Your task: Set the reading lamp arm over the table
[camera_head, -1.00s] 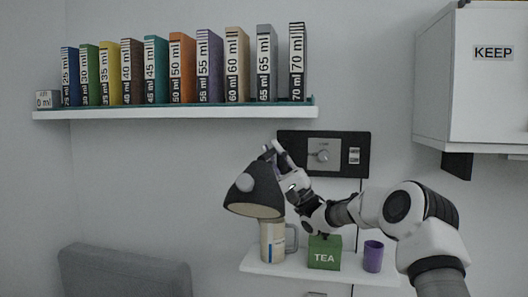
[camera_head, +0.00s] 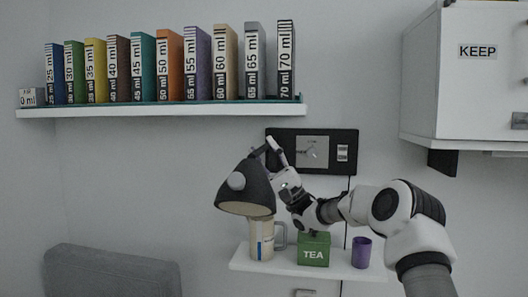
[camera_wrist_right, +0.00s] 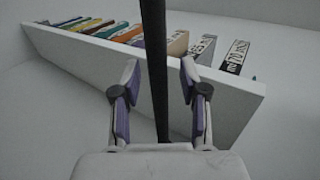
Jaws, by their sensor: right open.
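The reading lamp has a dark grey shade (camera_head: 246,188) with a round pale knob, seen in the head view above the left end of the small white table (camera_head: 345,271). My right gripper (camera_head: 264,148) is just behind and above the shade, in front of the dark wall plate. In the right wrist view, my right gripper (camera_wrist_right: 159,72) has its two fingers apart, with a dark rod (camera_wrist_right: 153,40), apparently the lamp arm, passing between them. I see a gap on both sides of the rod. In the head view, the lamp arm is largely hidden by the gripper. My left gripper is out of view.
A tall cream mug (camera_head: 262,241), a green TEA box (camera_head: 314,250) and a purple cup (camera_head: 361,253) stand on the table. A shelf of binders (camera_head: 160,110) is on the wall above. A white KEEP cabinet (camera_head: 465,90) is at the right. A grey chair back (camera_head: 110,270) is lower left.

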